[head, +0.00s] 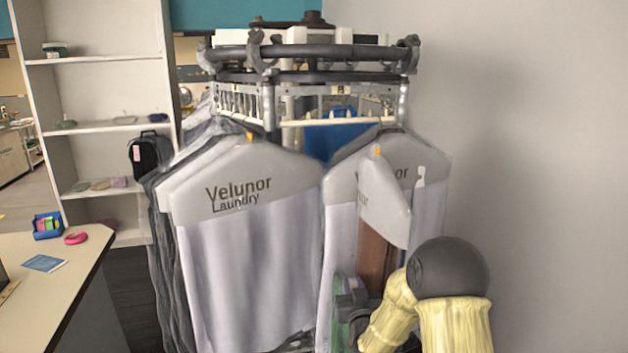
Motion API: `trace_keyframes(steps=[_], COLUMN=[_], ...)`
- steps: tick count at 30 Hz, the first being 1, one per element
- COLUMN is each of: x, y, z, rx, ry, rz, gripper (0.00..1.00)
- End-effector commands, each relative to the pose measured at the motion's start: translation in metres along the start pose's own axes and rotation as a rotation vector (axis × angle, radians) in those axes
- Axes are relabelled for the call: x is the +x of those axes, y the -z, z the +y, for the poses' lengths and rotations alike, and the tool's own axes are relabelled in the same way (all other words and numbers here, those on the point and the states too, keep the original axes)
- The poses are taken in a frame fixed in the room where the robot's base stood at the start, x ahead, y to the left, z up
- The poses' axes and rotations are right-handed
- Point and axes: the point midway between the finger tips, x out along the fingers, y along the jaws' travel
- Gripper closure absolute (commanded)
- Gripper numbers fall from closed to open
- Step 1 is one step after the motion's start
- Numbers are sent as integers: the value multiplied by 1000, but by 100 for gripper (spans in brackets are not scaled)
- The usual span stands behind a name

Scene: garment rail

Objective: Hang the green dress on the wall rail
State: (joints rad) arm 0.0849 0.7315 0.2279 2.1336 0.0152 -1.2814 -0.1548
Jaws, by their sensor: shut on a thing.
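A narrow piece of green cloth, which looks like the green dress (341,332), shows low in the middle of the head view, right beside my gripper (350,308). My gripper is dark and seems shut on this cloth. My own arm hides much of the area to its right, and most of the dress is hidden or out of frame. I cannot make out a rail fixed to the bare grey wall on the right.
A round dark garment rack (335,53) stands just ahead, hung with white covers (250,260) marked "Velunor Laundry". A brown garment (376,258) hangs close behind my gripper. A white shelf unit (95,62) and a desk (75,275) stand at left. The right side is free.

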Motion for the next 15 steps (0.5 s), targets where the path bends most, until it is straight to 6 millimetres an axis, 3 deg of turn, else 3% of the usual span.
trace_keyframes(steps=[1, 6, 9, 15], x=[-10, -42, -61, -84], y=[-24, -75, -96, -118], z=[8, 28, 36, 45], rx=[1, 1, 1, 0], ry=[-11, -37, -50, -67], rz=[-9, -5, -4, 3], gripper=[100, 100, 100, 100])
